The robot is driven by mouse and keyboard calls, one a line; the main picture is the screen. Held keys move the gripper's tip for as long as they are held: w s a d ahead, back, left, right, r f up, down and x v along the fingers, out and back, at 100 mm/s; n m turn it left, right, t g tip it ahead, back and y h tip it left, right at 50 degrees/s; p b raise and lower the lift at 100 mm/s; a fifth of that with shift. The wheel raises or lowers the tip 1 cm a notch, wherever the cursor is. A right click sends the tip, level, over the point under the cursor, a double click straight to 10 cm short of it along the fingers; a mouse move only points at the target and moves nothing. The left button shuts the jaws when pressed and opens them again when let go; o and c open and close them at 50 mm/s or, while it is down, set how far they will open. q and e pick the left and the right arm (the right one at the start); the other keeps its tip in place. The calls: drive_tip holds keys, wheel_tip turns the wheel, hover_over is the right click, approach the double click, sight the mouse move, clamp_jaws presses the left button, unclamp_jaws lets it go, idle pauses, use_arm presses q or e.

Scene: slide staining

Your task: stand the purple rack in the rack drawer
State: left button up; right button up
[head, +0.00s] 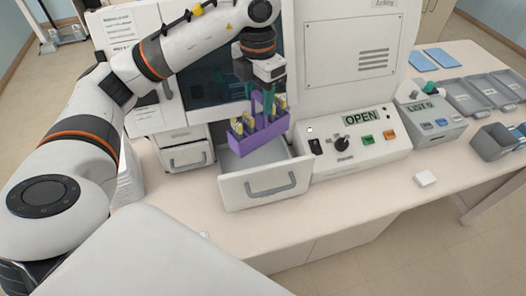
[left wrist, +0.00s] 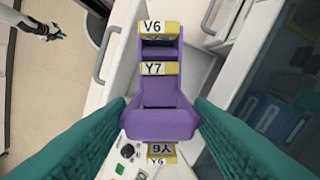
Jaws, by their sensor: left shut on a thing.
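The purple rack (head: 259,135) holds several slides with yellow labels and hangs tilted over the open rack drawer (head: 268,183). My left gripper (head: 268,100) is shut on the rack's upright handle from above. In the left wrist view, the purple rack (left wrist: 160,112) sits between the green fingers of my left gripper (left wrist: 160,125), with labels V6 and Y7 readable. The drawer (left wrist: 118,75) shows beneath it there. The rack's lower edge looks close to the drawer's opening; I cannot tell whether they touch. My right gripper is not in the head view.
A shut drawer (head: 187,155) lies left of the open one. A control panel (head: 355,140) reading OPEN stands to the right, with a small device (head: 432,125) beyond it. Grey trays (head: 468,97) and a white block (head: 426,178) lie on the table (head: 375,190).

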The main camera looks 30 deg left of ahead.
sight(258, 123)
use_arm(q)
drive_tip(key=f+b, duration=0.1)
drive_tip(key=f, duration=0.3)
drive_tip(key=f+b, duration=0.2)
drive_tip(key=f, duration=0.2)
drive_tip(key=f+b, duration=0.2)
drive_tip(key=f, duration=0.2)
drive_tip(key=shift+s, duration=0.25)
drive_tip(key=shift+w+f+b, duration=0.1)
drive_tip(key=shift+f+b, duration=1.5)
drive_tip(key=shift+f, duration=0.8)
drive_tip(key=shift+f, duration=0.15)
drive_tip(key=o, duration=1.3)
wheel_tip(258, 123, up, 12)
drive_tip(key=p, duration=0.7)
